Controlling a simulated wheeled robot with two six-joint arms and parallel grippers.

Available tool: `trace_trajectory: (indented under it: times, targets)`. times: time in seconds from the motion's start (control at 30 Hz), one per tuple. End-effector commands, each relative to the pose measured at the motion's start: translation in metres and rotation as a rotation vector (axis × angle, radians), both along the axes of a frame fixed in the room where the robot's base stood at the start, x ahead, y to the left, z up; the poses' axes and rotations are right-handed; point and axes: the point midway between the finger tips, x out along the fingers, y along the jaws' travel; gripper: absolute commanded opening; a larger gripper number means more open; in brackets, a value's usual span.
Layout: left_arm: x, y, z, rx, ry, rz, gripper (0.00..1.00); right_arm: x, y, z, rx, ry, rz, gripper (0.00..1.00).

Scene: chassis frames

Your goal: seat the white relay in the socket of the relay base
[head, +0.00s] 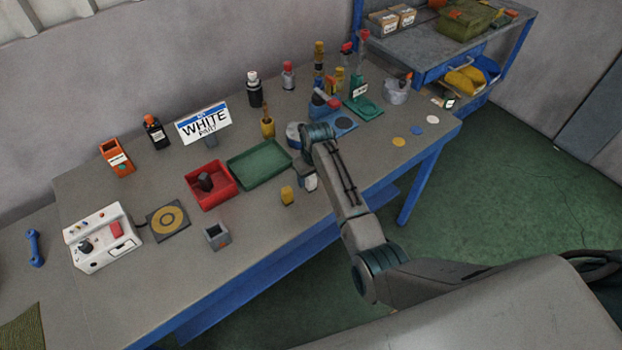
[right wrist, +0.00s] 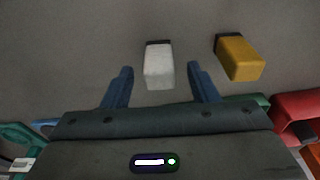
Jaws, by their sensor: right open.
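The white relay (head: 311,183) stands on the bench near its front edge, partly hidden by my right arm in the head view. My right gripper (head: 306,172) is over it. In the right wrist view the white relay (right wrist: 159,68), a white block with a dark end, lies between the fingertips of my open right gripper (right wrist: 159,72), with a gap on each side. The relay base (head: 217,236) is a grey block with a dark socket opening, to the left near the front edge. My left gripper is not in view.
A yellow relay (head: 287,196) stands close left of the white one; it also shows in the right wrist view (right wrist: 241,58). A green tray (head: 258,165) and a red bin (head: 229,192) lie behind. A sign (head: 203,124) reads WHITE. Bench between yellow relay and base is clear.

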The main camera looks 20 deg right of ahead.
Motion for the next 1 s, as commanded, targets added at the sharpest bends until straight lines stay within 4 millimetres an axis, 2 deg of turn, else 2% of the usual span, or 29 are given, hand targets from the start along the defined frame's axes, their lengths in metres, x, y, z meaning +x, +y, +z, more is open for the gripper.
trace_trajectory:
  times: [0.3, 0.5, 0.57, 0.87, 1.0]
  targets:
    - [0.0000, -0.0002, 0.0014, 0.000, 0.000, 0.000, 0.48, 0.0007, 0.0000, -0.0060, 0.000, -0.001, 0.000, 0.54]
    - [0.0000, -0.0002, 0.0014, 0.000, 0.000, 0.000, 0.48, 0.0007, -0.0001, -0.0058, 0.000, -0.001, 0.000, 0.14]
    - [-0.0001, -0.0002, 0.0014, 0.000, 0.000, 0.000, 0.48, 0.0007, -0.0001, -0.0058, 0.000, -0.001, 0.000, 0.05]
    - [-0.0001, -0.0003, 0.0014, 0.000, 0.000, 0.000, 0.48, 0.0017, -0.0002, -0.0042, 0.000, -0.001, -0.001, 0.05]
    - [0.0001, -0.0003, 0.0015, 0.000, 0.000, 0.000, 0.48, 0.0068, -0.0006, 0.0027, 0.001, -0.002, -0.001, 0.05]
